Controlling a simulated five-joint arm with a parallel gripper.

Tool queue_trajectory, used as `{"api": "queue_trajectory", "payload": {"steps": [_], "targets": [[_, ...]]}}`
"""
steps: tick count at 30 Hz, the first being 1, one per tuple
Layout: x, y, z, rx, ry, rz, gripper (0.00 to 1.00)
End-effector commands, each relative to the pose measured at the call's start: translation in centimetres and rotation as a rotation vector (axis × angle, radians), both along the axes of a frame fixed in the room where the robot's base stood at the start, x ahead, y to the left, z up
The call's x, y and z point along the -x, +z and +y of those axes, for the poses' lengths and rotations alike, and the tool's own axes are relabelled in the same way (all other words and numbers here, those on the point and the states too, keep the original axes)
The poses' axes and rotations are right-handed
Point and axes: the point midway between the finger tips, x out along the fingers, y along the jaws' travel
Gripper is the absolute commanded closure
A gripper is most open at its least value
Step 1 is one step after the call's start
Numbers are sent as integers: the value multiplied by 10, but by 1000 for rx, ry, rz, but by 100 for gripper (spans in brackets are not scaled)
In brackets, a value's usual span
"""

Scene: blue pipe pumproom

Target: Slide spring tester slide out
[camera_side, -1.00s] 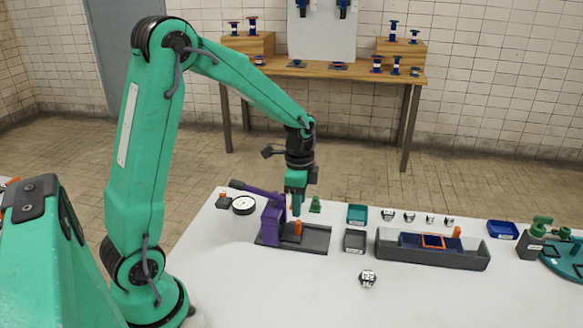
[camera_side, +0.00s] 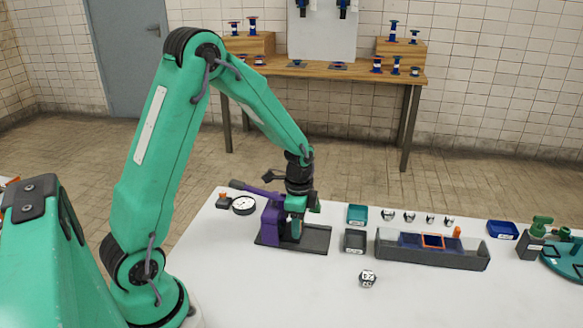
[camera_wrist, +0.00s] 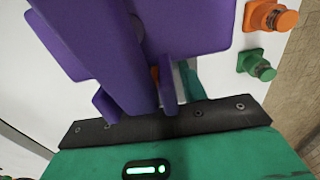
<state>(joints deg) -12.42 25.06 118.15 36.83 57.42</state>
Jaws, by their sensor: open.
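The spring tester (camera_side: 271,224) is a purple upright with a lever, on a dark base tray (camera_side: 318,240) left of the table's middle. My gripper (camera_side: 293,234) is lowered over the tray, close to the right side of the purple upright. It is open. The orange knob of the slide is hidden behind my gripper in the side view. In the wrist view the purple tester (camera_wrist: 190,25) fills the upper middle, and a sliver of the orange knob (camera_wrist: 155,72) shows beside a green finger. I cannot tell whether the fingers touch the knob.
A round dial gauge (camera_side: 244,205) lies left of the tester. A teal bin (camera_side: 357,214) and a grey bin (camera_side: 355,240) stand to its right, then a long dark tray (camera_side: 432,259). A small marked nut-like piece (camera_side: 367,279) lies in front. The front table is otherwise clear.

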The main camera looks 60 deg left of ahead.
Motion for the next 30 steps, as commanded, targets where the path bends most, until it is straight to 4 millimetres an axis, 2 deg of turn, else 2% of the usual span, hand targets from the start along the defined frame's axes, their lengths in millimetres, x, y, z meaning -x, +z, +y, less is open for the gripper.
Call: {"api": "queue_trajectory", "payload": {"steps": [1, 7, 17, 30], "targets": [[0, 0, 0, 0, 0, 0, 62], [0, 0, 0, 0, 0, 0, 100], [-8, 1, -6, 0, -2, -1, 100], [-64, 0, -62, -1, -3, -4, 100]]}}
